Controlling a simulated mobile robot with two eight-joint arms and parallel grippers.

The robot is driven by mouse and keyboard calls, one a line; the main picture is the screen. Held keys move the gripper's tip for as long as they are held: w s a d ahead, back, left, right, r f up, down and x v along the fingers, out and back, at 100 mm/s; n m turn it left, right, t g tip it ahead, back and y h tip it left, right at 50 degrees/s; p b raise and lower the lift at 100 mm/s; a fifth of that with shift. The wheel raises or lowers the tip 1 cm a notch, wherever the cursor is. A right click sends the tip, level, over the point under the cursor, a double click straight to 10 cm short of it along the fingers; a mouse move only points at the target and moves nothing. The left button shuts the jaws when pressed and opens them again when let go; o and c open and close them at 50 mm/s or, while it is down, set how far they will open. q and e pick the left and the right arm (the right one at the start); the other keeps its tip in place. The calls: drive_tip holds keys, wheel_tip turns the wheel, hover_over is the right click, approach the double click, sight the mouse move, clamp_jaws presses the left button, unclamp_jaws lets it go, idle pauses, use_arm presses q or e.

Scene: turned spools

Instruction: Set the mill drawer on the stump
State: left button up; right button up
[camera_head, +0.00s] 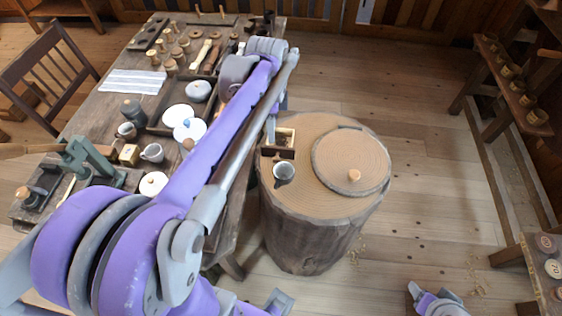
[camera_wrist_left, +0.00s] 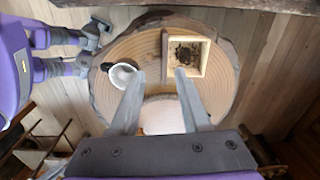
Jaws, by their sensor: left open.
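The mill drawer (camera_head: 284,140) is a small pale wooden open box with dark brown stuff inside. It sits upright on the left part of the stump top (camera_head: 305,200). In the left wrist view the drawer (camera_wrist_left: 204,62) lies just beyond my fingertips, on the stump (camera_wrist_left: 225,95). My left gripper (camera_head: 270,132) reaches down at the drawer's left side in the head view. In the wrist view my left gripper (camera_wrist_left: 161,74) is open with nothing held. Its right fingertip overlaps the drawer's near corner; I cannot tell if they touch.
A round wooden board (camera_head: 340,145) with a knob lies on the stump's right. The crowded workbench (camera_head: 105,105) is at left, partly hidden by my left arm. Open floor lies right of the stump.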

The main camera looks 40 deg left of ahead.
use_arm(q)
drive_tip(key=s+d+f+n+t, duration=0.2)
drive_tip(key=s+d+f+n, duration=0.2)
drive_tip(key=s+d+n, duration=0.1)
drive_tip(key=s+d+f+n+t, duration=0.2)
drive_tip(key=s+d+f+n, duration=0.2)
drive_tip(key=d, duration=0.6)
drive_tip(key=s+n, duration=0.2)
drive_tip(key=s, duration=0.1)
drive_tip(key=shift+d+t, duration=0.25)
drive_tip(key=shift+t, duration=0.15)
drive_tip(key=shift+r, duration=0.1)
